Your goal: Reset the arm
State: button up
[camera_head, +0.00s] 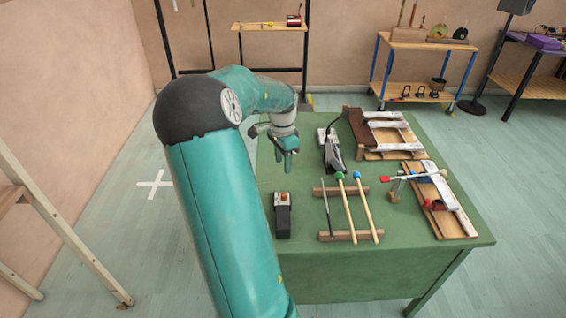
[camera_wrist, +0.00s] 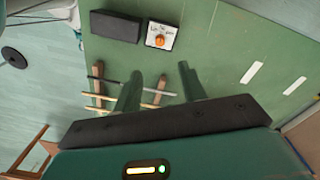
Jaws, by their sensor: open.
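My teal arm reaches over the green table (camera_head: 300,262) from the left in the head view. My gripper (camera_head: 288,163) hangs above the table's left part, fingers pointing down. In the wrist view my gripper (camera_wrist: 160,75) shows two fingers apart with nothing between them. A small box with a white top and an orange knob (camera_head: 283,198), with a black part at its front, stands on the table nearer the camera than my gripper. The orange knob box also shows in the wrist view (camera_wrist: 161,37), beyond the fingertips.
Mallets (camera_head: 347,210) with green and blue heads lie across two wooden bars. A black pedal-like device (camera_head: 331,150), a wooden frame with metal bars (camera_head: 392,133) and a board with a metal bar (camera_head: 443,200) fill the table's right. Shelves (camera_head: 425,45) stand behind.

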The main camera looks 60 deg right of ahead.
dwell(0.3)
jog(key=w+a+r+n+t, duration=0.1)
jog(key=w+a+r+n, duration=0.3)
jog(key=a, duration=0.5)
jog(key=w+a+r+n+t, duration=0.1)
jog(key=w+a+r+n, duration=0.25)
jog(key=a, duration=0.55)
jog(key=w+a+r+n+t, duration=0.1)
jog(key=w+a+r+n, duration=0.25)
jog(key=a, duration=0.45)
jog(key=s+a+r+n+t, duration=0.1)
jog(key=s+a+r+n, duration=0.1)
jog(key=a+n, duration=0.5)
jog(key=s+a+r+n+t, duration=0.1)
jog(key=s+a+n, duration=0.4)
jog(key=a, duration=1.1)
jog(key=shift+s+a+r+n+t, duration=0.25)
jog(key=shift+r+n+t, duration=0.2)
jog(key=shift+n, duration=0.65)
jog(key=shift+w, duration=0.1)
jog(key=shift+c, duration=0.5)
